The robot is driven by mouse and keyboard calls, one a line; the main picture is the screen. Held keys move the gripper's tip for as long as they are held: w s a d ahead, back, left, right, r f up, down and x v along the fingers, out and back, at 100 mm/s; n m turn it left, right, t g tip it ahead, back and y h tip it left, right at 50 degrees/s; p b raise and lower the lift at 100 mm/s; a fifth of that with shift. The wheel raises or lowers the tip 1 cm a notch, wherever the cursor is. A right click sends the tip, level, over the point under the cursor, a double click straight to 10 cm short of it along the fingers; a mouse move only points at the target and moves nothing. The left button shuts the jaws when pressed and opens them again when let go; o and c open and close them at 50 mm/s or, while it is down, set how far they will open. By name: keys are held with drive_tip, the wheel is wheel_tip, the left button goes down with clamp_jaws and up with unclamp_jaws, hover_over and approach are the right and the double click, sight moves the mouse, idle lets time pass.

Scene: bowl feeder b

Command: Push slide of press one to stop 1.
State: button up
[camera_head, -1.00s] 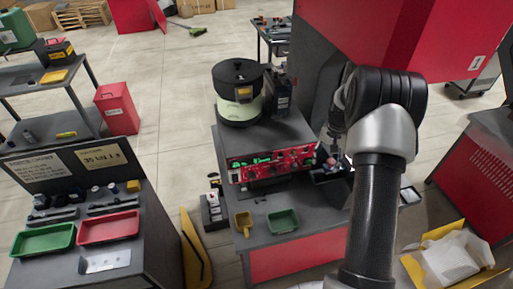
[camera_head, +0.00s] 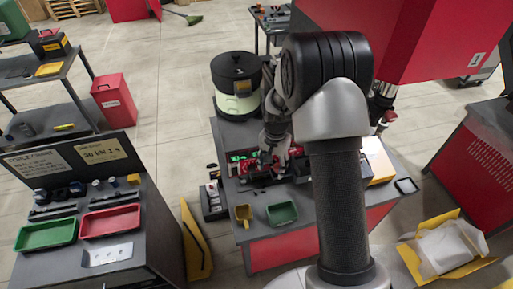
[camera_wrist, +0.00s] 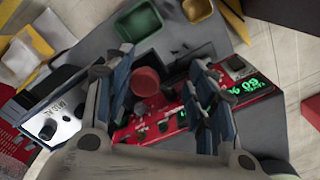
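The red press body (camera_head: 425,40), with a "1" plate on its side, overhangs at upper right. Under it a metal ram with a red knob (camera_head: 388,117) shows beside my arm. My gripper (camera_head: 268,160) is over the bench's red control panel (camera_head: 243,166); its fingertips are hard to make out there. In the wrist view my gripper (camera_wrist: 160,64) has its fingers spread apart. A round red knob (camera_wrist: 146,80) shows between them, and I see no contact. I cannot tell which part is the slide, and no mark reading stop 1 is legible.
A black-lidded feeder bowl (camera_head: 237,75) stands behind the panel. A green tray (camera_head: 281,213) and a yellow scoop (camera_head: 243,213) lie at the bench front. A pale box (camera_head: 378,160) is right of my arm.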

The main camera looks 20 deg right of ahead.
drive_tip(key=a, duration=0.6)
wheel_tip(320, 180, up, 9)
drive_tip(key=shift+d+r, duration=0.15)
drive_tip(key=shift+r, duration=0.05)
wheel_tip(320, 180, up, 8)
drive_tip(key=d+f+b, duration=0.1)
drive_tip(key=b, duration=0.9)
wheel_tip(320, 180, down, 16)
drive_tip(key=b, duration=0.2)
drive_tip(key=shift+d+f, duration=0.15)
drive_tip(key=shift+f, duration=0.1)
drive_tip(key=shift+c, duration=0.2)
clamp_jaws()
